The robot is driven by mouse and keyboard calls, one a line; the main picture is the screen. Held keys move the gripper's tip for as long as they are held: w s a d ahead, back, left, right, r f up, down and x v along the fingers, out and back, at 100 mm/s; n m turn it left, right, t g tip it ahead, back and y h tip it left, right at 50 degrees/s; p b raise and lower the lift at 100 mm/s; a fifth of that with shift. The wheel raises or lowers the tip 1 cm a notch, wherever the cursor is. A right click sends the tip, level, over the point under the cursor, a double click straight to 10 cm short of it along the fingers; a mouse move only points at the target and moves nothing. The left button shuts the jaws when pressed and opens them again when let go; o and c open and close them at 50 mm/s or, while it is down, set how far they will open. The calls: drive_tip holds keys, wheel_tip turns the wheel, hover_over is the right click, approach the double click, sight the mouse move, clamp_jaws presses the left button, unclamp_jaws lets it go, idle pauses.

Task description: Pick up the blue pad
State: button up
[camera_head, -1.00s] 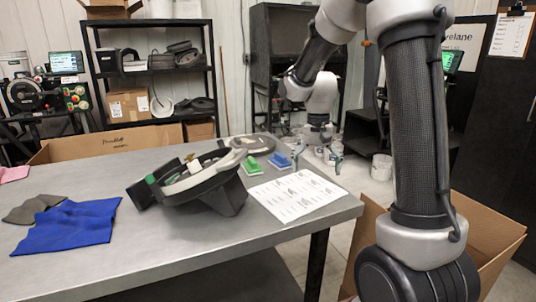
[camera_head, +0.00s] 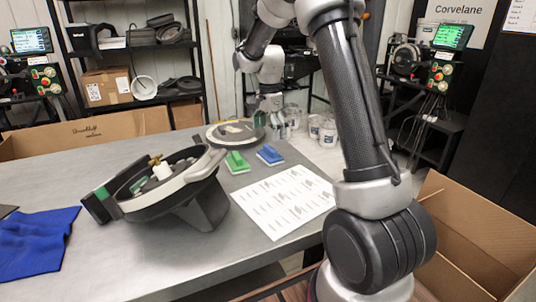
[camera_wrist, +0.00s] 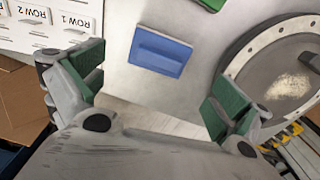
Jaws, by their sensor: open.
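The blue pad (camera_head: 270,155), a small flat block with a raised ridge, lies on the metal table near its far right edge. It also shows in the wrist view (camera_wrist: 162,52), top centre, beyond the fingertips and roughly between them. My gripper (camera_wrist: 155,85) is open, with green-lined fingers wide apart and nothing between them. In the head view my gripper (camera_head: 276,122) is just behind the blue pad, small and partly hard to make out.
A green pad (camera_head: 236,162) lies left of the blue pad. A round plate (camera_head: 232,134) sits behind them, a printed sheet (camera_head: 283,200) in front. A black seed meter housing (camera_head: 165,195) and blue cloth (camera_head: 35,243) lie further left. White tubs (camera_head: 327,132) stand beyond the table.

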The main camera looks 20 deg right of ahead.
sight(270, 147)
drive_tip(key=shift+f+m, duration=0.3)
drive_tip(key=shift+m, duration=0.1)
drive_tip(key=f, duration=0.7)
drive_tip(key=shift+d+f, duration=0.15)
drive_tip(key=shift+d, duration=0.05)
drive_tip(key=shift+s, duration=0.1)
drive_tip(key=c, duration=1.1)
drive_tip(key=shift+c, duration=0.2)
